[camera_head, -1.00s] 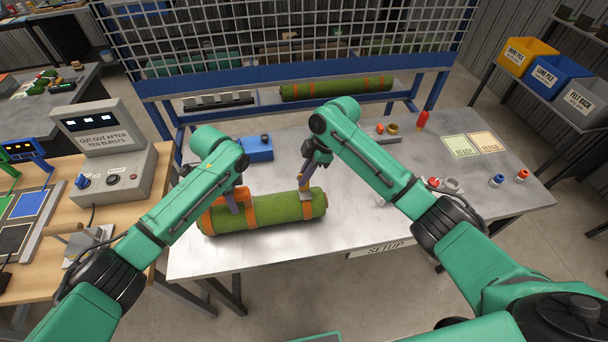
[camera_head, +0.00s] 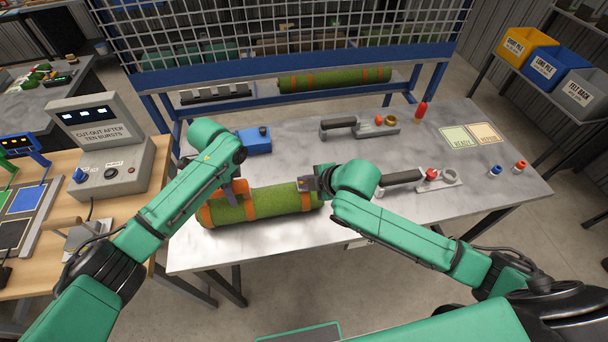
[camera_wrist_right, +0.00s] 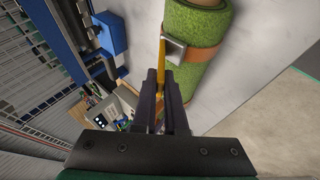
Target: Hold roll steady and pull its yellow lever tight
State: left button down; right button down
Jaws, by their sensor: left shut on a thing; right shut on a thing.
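The green turf roll (camera_head: 262,204) with orange straps lies on the grey metal table (camera_head: 330,240) and also shows in the right wrist view (camera_wrist_right: 190,70). My left gripper (camera_head: 236,192) is shut on the roll near its left strap. My right gripper (camera_head: 312,184) is at the roll's right end, shut on the yellow lever, which shows as a thin yellow strip between the fingers (camera_wrist_right: 163,85) in the right wrist view. A metal buckle (camera_wrist_right: 174,48) sits on the strap beside the lever (camera_wrist_right: 162,62).
A blue box (camera_head: 254,141) stands behind the roll. Black-handled tools (camera_head: 340,123) and a red-knobbed fixture (camera_head: 432,174) lie to the right. Another turf roll (camera_head: 335,79) rests on the rack behind.

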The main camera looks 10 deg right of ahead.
pick_arm(q)
jog(key=shift+s+f, duration=0.1)
pick_arm(e)
jog(key=f+t, duration=0.1)
jog(key=s+f+t, duration=0.1)
jog(key=t, duration=0.1)
jog(key=shift+s+d+n, duration=0.15)
jog(key=shift+n, duration=0.15)
jog(key=shift+s+f+n+t+y, duration=0.1)
jog(key=shift+n+t+y, duration=0.1)
jog(key=shift+t, duration=0.35)
jog(key=shift+f+n+t+y, duration=0.1)
jog(key=shift+t+y, duration=0.1)
jog(key=shift+t, duration=0.35)
jog(key=shift+s+f, duration=0.15)
pick_arm(q)
jog(key=shift+a, duration=0.1)
pick_arm(e)
jog(key=shift+f+t, duration=0.1)
jog(key=shift+t, duration=0.2)
jog(key=c, duration=1)
grip_release()
jog(key=shift+s, duration=0.1)
jog(key=shift+o, duration=0.2)
jog(key=v, duration=1.2)
